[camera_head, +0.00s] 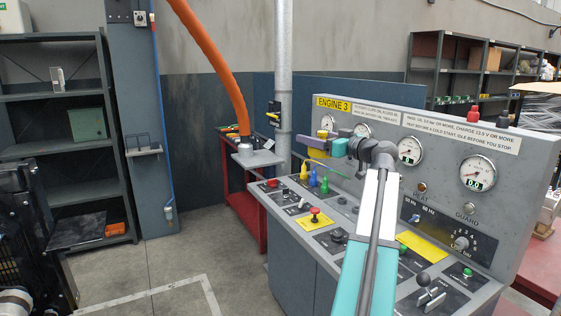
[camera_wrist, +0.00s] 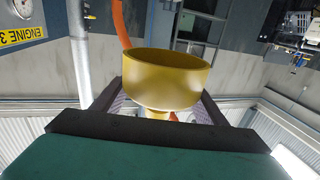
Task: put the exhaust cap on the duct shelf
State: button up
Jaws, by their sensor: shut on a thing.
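My gripper (camera_head: 329,143) is shut on the yellow exhaust cap (camera_wrist: 165,78). In the wrist view the cap is a round, wide cup with a narrower stem, between the two dark fingers. In the head view the cap (camera_head: 322,134) shows small and partly hidden, in front of the engine panel's left end. The duct shelf (camera_head: 262,159) is a small grey ledge left of the panel, with the lower end of the orange duct (camera_head: 217,62) at its left. The gripper and cap are to the right of this shelf, apart from it in the picture.
The control panel (camera_head: 480,217) with gauges, knobs and levers lies under and right of my arm. A vertical grey pipe (camera_head: 283,70) stands behind the shelf. A red cart (camera_head: 240,204) is below the shelf. Open floor (camera_head: 170,262) lies at left, before dark shelving (camera_head: 60,145).

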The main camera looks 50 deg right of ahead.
aim_at(256, 161)
jog(key=u, duration=1.25)
jog(key=k, duration=0.1)
jog(key=z, duration=2.3)
jog(key=i, duration=1.4)
jog(key=u, duration=0.65)
jog(key=i, duration=1.05)
jog(key=u, duration=0.3)
